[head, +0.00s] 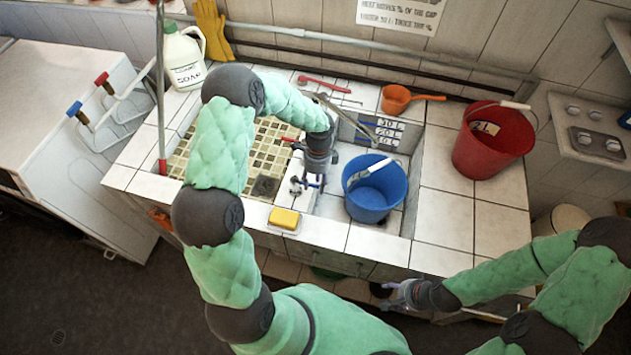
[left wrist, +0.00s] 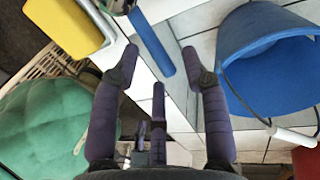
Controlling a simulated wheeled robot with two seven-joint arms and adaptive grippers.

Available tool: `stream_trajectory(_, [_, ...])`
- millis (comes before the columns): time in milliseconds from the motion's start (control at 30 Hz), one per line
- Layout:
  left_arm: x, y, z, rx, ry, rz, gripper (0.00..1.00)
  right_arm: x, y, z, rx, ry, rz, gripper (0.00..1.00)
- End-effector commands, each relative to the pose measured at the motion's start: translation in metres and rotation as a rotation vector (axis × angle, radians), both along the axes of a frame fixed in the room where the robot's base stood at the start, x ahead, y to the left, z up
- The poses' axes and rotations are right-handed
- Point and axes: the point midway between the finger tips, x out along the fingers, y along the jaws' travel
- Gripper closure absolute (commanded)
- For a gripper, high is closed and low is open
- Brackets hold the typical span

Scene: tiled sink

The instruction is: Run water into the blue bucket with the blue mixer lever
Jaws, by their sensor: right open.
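The blue bucket (head: 372,200) stands upright in the sink basin, its white-gripped handle leaning over the rim; it also shows in the left wrist view (left wrist: 262,65). I see no water running. My left gripper (head: 308,188) points down just left of the bucket. In the left wrist view its fingers (left wrist: 160,58) are spread apart. The blue mixer lever (left wrist: 152,42) lies ahead of and between those fingertips; I cannot tell whether they touch it. In the head view the arm and gripper largely hide the mixer. My right gripper (head: 393,297) is open and empty, low in front of the counter.
A yellow sponge (head: 285,217) sits on the counter's front left. A red bucket (head: 492,143) stands on the right, an orange scoop (head: 397,98) behind the basin. A soap jug (head: 183,58) stands back left.

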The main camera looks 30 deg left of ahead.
Motion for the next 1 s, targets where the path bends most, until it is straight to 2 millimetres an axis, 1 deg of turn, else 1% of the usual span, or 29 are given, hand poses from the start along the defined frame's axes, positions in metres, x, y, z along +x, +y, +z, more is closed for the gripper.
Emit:
stream_trajectory(33, [0.0, 0.0, 0.0, 0.0, 0.0, 0.0, 0.71, 0.0, 0.0, 0.0, 0.0, 0.0, 0.0, 0.45])
stream_trajectory(133, [0.0, 0.0, 0.0, 0.0, 0.0, 0.0, 0.99, 0.0, 0.0, 0.0, 0.0, 0.0, 0.0, 0.45])
stream_trajectory(367, [-0.001, 0.0, 0.001, 0.0, 0.0, -0.018, 1.0, 0.0, 0.0, 0.001, 0.0, 0.0, 0.0, 0.45])
stream_trajectory(600, [-0.013, -0.002, 0.002, 0.0, 0.0, -0.183, 1.0, 0.0, 0.0, 0.009, 0.0, 0.0, 0.0, 0.45])
stream_trajectory(867, [-0.012, -0.002, 0.001, 0.001, -0.001, -0.191, 1.0, 0.0, 0.0, 0.008, 0.0, 0.0, 0.0, 0.45])
stream_trajectory(900, [-0.012, -0.002, 0.001, 0.001, -0.001, -0.191, 0.73, 0.0, 0.0, 0.008, 0.0, 0.0, 0.0, 0.45])
stream_trajectory(967, [-0.012, -0.002, 0.001, 0.001, -0.001, -0.19, 0.56, 0.0, 0.0, 0.008, 0.0, 0.0, 0.0, 0.45])
stream_trajectory(1000, [-0.012, -0.002, 0.001, 0.001, -0.001, -0.19, 0.54, 0.0, 0.0, 0.008, 0.0, 0.0, 0.0, 0.45])
